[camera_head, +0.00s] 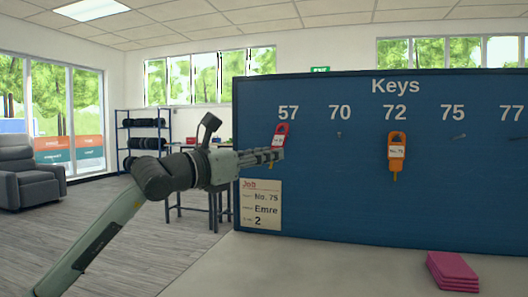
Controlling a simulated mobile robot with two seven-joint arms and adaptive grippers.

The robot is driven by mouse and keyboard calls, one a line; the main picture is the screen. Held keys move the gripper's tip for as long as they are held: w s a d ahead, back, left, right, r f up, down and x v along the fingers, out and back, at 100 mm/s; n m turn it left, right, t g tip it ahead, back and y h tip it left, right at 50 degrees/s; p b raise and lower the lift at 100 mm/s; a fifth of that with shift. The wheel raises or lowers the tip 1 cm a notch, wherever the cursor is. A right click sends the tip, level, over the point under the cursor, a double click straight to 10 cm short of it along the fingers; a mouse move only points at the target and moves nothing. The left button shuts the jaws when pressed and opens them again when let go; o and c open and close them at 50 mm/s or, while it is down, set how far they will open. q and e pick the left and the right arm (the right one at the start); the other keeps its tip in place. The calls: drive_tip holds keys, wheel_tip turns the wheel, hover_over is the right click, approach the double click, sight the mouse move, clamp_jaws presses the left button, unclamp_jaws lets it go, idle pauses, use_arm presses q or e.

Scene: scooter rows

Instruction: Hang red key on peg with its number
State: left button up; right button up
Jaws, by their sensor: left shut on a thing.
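The blue key board (330,200) is headed "Keys" and has the numbers 57, 70, 72, 75 and 77 in a row. The red key (282,130) has a white tag too small to read and is just below 57, at the board's left. My left gripper (276,156) is shut on the red key's lower part, in front of the board. Whether the key's loop is on a peg under 57 I cannot tell. Bare pegs show under 70 (339,135), 75 (459,137) and 77 (517,138). My right gripper is out of view.
An orange key (397,139) with a white tag hangs under 72. A job card (261,205) on the board reads No. 75, Emre, 2. A pink stack (453,268) lies on the pale counter (330,272), which is otherwise clear. A dark table (190,187) stands behind my left arm.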

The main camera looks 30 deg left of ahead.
use_arm(q)
drive_tip(key=shift+w+a+r, duration=0.1)
drive_tip(key=shift+w+a, duration=0.05)
drive_tip(key=shift+w, duration=0.15)
drive_tip(key=shift+c, duration=0.2)
drive_tip(key=shift+w+p, duration=0.1)
drive_tip(key=shift+p, duration=0.2)
drive_tip(key=shift+c, duration=0.5)
drive_tip(key=shift+w+a+p, duration=0.2)
drive_tip(key=shift+w+p, duration=0.15)
clamp_jaws()
drive_tip(key=shift+w+f+b, duration=0.15)
drive_tip(key=shift+f+b, duration=0.15)
drive_tip(key=shift+f, duration=0.1)
drive_tip(key=shift+w+a+f, duration=0.1)
drive_tip(key=shift+w, duration=0.05)
drive_tip(key=shift+w+f+b, duration=0.35)
drive_tip(key=shift+w+f, duration=0.1)
drive_tip(key=shift+w, duration=0.1)
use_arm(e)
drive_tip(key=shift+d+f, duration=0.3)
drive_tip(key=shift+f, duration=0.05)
use_arm(q)
drive_tip(key=shift+s+r, duration=0.1)
drive_tip(key=shift+r, duration=0.1)
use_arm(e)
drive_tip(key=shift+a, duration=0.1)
